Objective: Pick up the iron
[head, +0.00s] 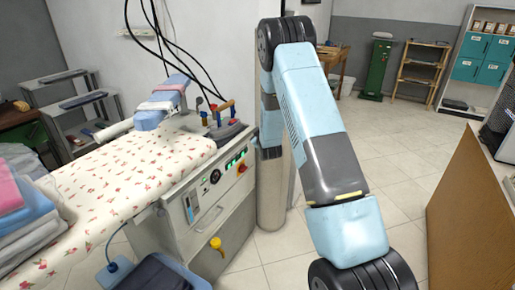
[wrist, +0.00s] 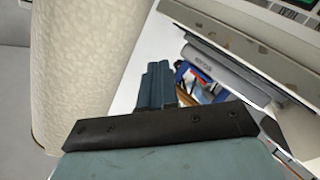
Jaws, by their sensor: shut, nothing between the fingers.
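What looks like an iron (head: 226,128), with a dark grey base and an upright orange-brown handle, sits at the far right end of the ironing table (head: 120,185) in the head view. My gripper (wrist: 157,72) shows in the wrist view, with its fingers together and nothing held.
Folded clothes (head: 25,215) lie on the table's near left. A pillar (head: 272,190) stands beside the table's right end. A wooden counter (head: 470,210) is at the right. In the wrist view, a grey cylinder-like object (wrist: 220,70) lies beyond my fingers. Tiled floor is open behind my arm.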

